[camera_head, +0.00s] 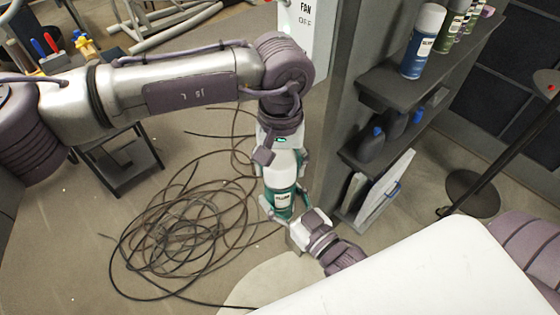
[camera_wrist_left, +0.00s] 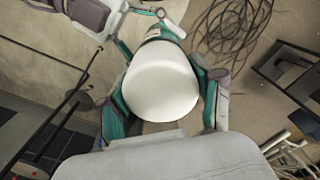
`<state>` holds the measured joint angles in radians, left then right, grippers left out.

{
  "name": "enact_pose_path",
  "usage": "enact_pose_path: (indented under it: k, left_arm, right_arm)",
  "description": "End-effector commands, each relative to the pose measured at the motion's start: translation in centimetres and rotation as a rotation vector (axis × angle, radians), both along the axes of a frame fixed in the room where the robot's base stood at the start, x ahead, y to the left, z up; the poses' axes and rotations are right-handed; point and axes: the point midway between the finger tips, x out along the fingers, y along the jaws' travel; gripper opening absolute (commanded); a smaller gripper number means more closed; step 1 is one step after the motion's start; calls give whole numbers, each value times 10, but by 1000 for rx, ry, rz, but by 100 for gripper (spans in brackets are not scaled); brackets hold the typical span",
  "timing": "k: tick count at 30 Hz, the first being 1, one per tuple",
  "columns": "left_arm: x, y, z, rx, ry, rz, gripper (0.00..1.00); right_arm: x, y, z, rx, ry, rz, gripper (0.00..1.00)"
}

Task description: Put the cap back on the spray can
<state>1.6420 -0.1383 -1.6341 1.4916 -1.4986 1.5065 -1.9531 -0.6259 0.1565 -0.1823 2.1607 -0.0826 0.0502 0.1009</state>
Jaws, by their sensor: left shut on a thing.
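The spray can (camera_head: 283,203), teal with a pale label, stands roughly upright below my left wrist. Its white cap (camera_head: 284,163) is at its top, in line with it; whether it is fully seated I cannot tell. My left gripper (camera_head: 281,190) points down and is shut around the cap. In the left wrist view the cap (camera_wrist_left: 160,82) fills the middle between the left fingers (camera_wrist_left: 163,108), with a strip of the teal can (camera_wrist_left: 165,31) beyond it. My right gripper (camera_head: 290,222) comes from the lower right and is closed around the can's lower part, its fingertips partly hidden.
A dark shelf (camera_head: 392,88) on the right holds a blue can (camera_head: 424,42), green cans (camera_head: 449,28) and dark bottles (camera_head: 371,145). A coiled cable (camera_head: 185,235) lies on the floor. A small dark table (camera_head: 118,160) stands at left. A grey post stands close behind the grippers.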

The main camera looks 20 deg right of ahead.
Motion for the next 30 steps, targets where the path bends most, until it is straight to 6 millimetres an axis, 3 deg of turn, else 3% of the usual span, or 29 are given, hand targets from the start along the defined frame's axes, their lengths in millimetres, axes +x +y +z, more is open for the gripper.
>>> enact_pose_path:
  k: [19,20,25,30]
  left_arm:
    - [0,0,-8,0,1,0,52]
    - [0,0,-8,0,1,0,67]
    - [0,0,-8,0,1,0,95]
    - [0,0,-8,0,0,0,95]
  right_arm:
    - [0,0,1,1,-3,0,18]
    - [0,0,1,1,-3,0,18]
    - [0,0,1,1,-3,0,18]
    - [0,0,1,1,-3,0,18]
